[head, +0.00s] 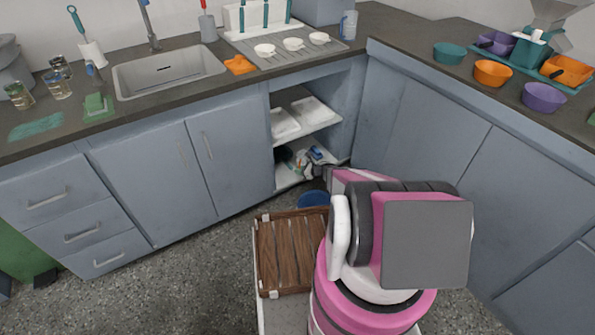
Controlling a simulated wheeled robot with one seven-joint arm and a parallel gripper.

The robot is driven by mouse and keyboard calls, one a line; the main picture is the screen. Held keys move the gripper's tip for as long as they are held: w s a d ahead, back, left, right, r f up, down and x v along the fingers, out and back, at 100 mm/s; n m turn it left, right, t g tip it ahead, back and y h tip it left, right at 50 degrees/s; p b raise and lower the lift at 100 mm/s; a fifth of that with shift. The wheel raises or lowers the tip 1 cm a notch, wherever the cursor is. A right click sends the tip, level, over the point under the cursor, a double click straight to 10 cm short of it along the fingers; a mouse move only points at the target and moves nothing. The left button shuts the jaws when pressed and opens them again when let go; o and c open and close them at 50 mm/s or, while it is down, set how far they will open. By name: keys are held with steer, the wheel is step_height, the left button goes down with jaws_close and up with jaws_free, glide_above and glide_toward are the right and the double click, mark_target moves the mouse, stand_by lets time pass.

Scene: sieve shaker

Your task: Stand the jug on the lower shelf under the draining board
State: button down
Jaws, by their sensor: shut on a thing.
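The draining board (338,47) lies on the counter, with several small white cups on it. Below it is an open cabinet bay with two shelves. The lower shelf (288,182) is pale and partly hidden by my arm. My gripper (309,164) reaches into the bay just above this shelf, small and far off in the head view. It is shut on a small blue-and-white thing (317,152), which seems to be the jug. Its outline is unclear, and I cannot tell whether it touches the shelf.
White trays (309,108) lie on the upper shelf, close above my gripper. A slatted wooden crate (284,252) and a round blue thing (313,200) are in front. Cabinet doors flank the bay.

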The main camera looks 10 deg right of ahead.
steer(key=shift+f, duration=0.15)
steer(key=c, duration=1.2)
jaws_free()
steer(key=shift+o, duration=0.2)
